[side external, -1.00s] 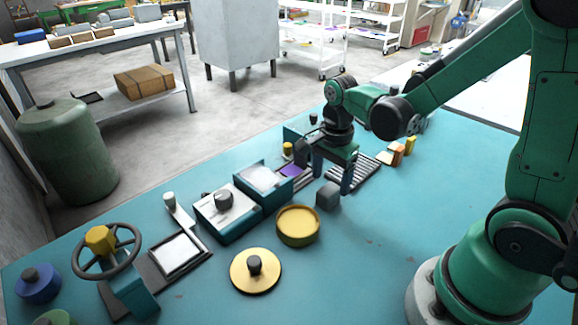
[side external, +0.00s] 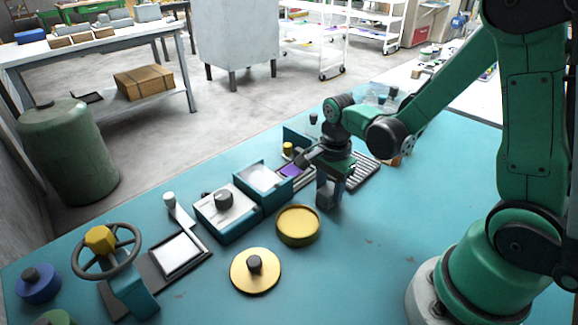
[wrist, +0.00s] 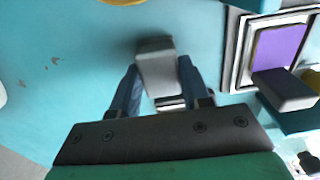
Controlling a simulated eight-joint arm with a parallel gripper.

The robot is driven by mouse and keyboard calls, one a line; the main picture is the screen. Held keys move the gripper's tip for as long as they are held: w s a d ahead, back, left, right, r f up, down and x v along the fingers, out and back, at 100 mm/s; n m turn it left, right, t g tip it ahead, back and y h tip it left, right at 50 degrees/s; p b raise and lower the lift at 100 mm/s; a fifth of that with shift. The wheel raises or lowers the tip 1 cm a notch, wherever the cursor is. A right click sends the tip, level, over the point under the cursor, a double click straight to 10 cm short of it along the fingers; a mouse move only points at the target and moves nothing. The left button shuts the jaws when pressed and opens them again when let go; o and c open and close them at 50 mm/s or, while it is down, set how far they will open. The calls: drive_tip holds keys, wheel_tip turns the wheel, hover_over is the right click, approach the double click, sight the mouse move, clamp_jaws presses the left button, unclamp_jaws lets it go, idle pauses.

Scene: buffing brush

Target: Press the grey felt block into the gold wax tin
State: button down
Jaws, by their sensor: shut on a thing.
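The grey felt block (wrist: 155,62) is between the two fingers of my gripper (wrist: 159,80) in the wrist view. My gripper is shut on it. In the side view my gripper (side external: 328,202) points down at the blue table, and its fingers mostly hide the block. I cannot tell whether the block touches the table. The gold wax tin (side external: 298,227) stands open on the table, just left of and nearer than my gripper. Only the tin's edge (wrist: 122,1) shows at the top of the wrist view.
A gold lid (side external: 256,284) with a black knob lies in front of the tin. A white box with a dial (side external: 227,222) and a purple pad (side external: 290,170) are to the left of my gripper. A handwheel (side external: 135,250) stands at far left. The table right of the tin is clear.

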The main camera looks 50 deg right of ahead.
sight(329, 189)
drive_tip(key=shift+r, duration=3)
drive_tip(key=a+r, duration=0.3)
drive_tip(key=a, duration=0.5)
drive_tip(key=shift+s+a+f, duration=0.1)
drive_tip(key=shift+a+f, duration=0.1)
drive_tip(key=shift+f, duration=0.85)
drive_tip(key=shift+a+f, duration=0.2)
drive_tip(key=shift+f, duration=0.8)
drive_tip(key=shift+s+a+f, duration=0.1)
drive_tip(key=shift+a+f, duration=0.1)
drive_tip(key=shift+f, duration=0.85)
drive_tip(key=shift+w+f, duration=0.1)
drive_tip(key=shift+f, duration=0.35)
wheel_tip(329, 189, up, 7)
